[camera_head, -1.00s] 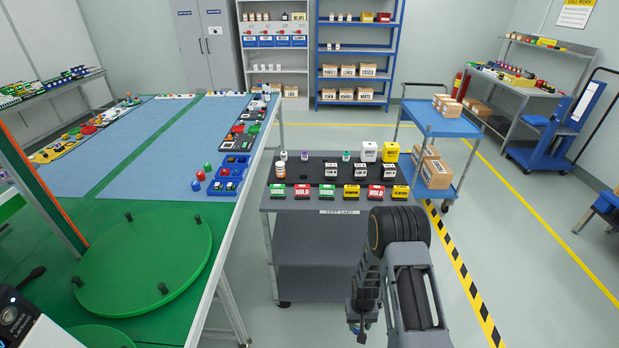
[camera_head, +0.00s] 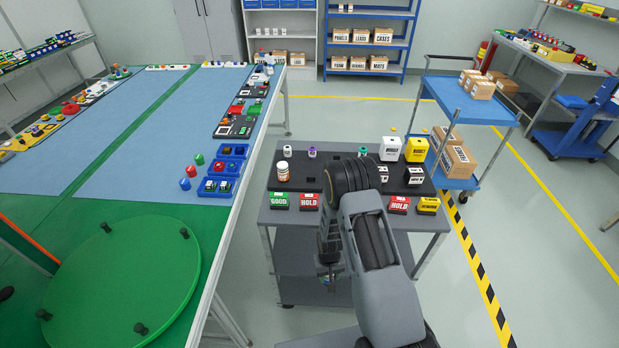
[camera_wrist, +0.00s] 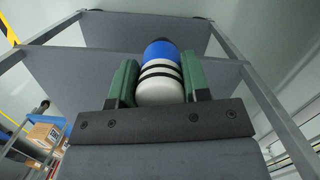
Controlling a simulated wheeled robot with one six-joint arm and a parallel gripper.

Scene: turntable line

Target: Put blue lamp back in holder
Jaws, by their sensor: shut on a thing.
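My gripper (camera_wrist: 157,86) is shut on the blue lamp (camera_wrist: 160,52), a white cylinder with black bands and a blue end, held between green-lined fingers in the wrist view. In the head view my gripper (camera_head: 328,276) hangs low at the front of the cart, below its top, and the lamp is too small to make out clearly. A black board (camera_head: 308,170) on the cart carries small bottles and boxes. I cannot tell which piece is the lamp's holder; my arm hides the middle of the board.
The grey cart (camera_head: 262,218) has a lower shelf. A white box (camera_head: 390,149) and a yellow box (camera_head: 416,150) stand at the board's back right. A green turntable (camera_head: 125,275) is on the left table. A blue trolley (camera_head: 470,105) stands behind right, with floor between.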

